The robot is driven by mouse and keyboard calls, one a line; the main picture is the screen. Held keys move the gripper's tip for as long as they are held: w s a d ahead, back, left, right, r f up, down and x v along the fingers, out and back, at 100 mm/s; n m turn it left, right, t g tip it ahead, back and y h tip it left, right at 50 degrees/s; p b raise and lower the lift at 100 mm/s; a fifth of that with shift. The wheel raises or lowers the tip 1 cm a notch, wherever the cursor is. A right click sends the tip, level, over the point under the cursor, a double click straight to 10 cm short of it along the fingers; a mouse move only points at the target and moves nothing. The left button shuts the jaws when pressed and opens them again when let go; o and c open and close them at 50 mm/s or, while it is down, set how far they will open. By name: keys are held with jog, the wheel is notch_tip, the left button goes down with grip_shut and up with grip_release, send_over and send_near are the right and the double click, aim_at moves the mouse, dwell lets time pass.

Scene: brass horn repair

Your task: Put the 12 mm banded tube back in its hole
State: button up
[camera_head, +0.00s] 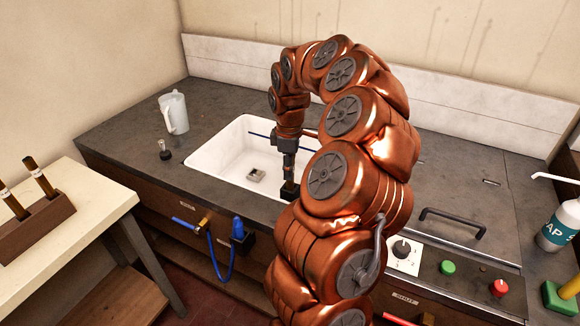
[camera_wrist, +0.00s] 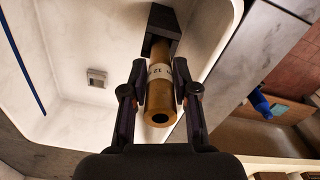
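The 12 mm banded tube (camera_wrist: 161,92) is brass-coloured with a white band marked 12, and its open near end faces the wrist camera. My gripper (camera_wrist: 160,72) has a finger against each side of the tube around the band and appears shut on it. The far end of the tube meets a small black block (camera_wrist: 163,30); I cannot tell whether it is inside it. In the head view my gripper (camera_head: 289,170) points down over the block (camera_head: 288,191) at the sink's front edge.
The white sink (camera_head: 215,165) holds a small grey drain piece (camera_head: 256,175) and a blue rod (camera_wrist: 22,60) crosses it. A jug (camera_head: 174,112) and a small dark-based item (camera_head: 164,150) stand left. A blue hose (camera_head: 222,262) hangs in front. The pale table (camera_head: 85,215) is partly clear.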

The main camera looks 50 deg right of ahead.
grip_shut()
jog(key=shift+r, duration=0.1)
notch_tip(320, 180, up, 10)
jog(key=p, duration=0.3)
jog(key=shift+p, duration=0.4)
dwell(1.1)
